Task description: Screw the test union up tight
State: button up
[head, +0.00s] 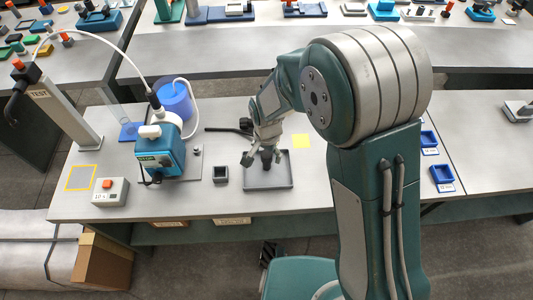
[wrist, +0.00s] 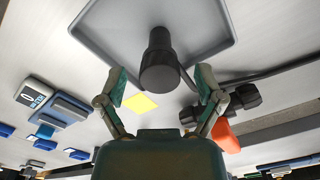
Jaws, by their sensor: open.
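A grey post marked TEST (head: 62,115) stands at the left of the bench. A black fitting (head: 30,73) sits at its top, with an orange piece and a white hose; I cannot tell whether it is tight. My gripper (head: 258,160) is far to its right, pointing down over a shallow grey tray (head: 286,182). In the wrist view my gripper (wrist: 160,82) is open. A black stepped cylinder (wrist: 160,72) stands upright in the tray (wrist: 222,28) between the spread fingers, with gaps on both sides. Its lower part is hard to see in the head view.
A blue dosing pump (head: 160,155) and blue container (head: 175,100) stand between post and tray. A small dark square holder (head: 221,174) is left of the tray. A black hose-like piece (head: 232,129) lies behind it. A switch box (head: 110,191) is at the front left.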

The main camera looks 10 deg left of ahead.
aim_at(267, 154)
notch_tip(267, 154, up, 11)
jog(key=shift+r, duration=0.15)
dwell(0.4)
jog(key=c, duration=0.4)
notch_tip(267, 154, down, 2)
jog(key=shift+f+m, duration=0.25)
jog(key=shift+m, duration=0.05)
grip_shut()
jog(key=shift+f, duration=3.2)
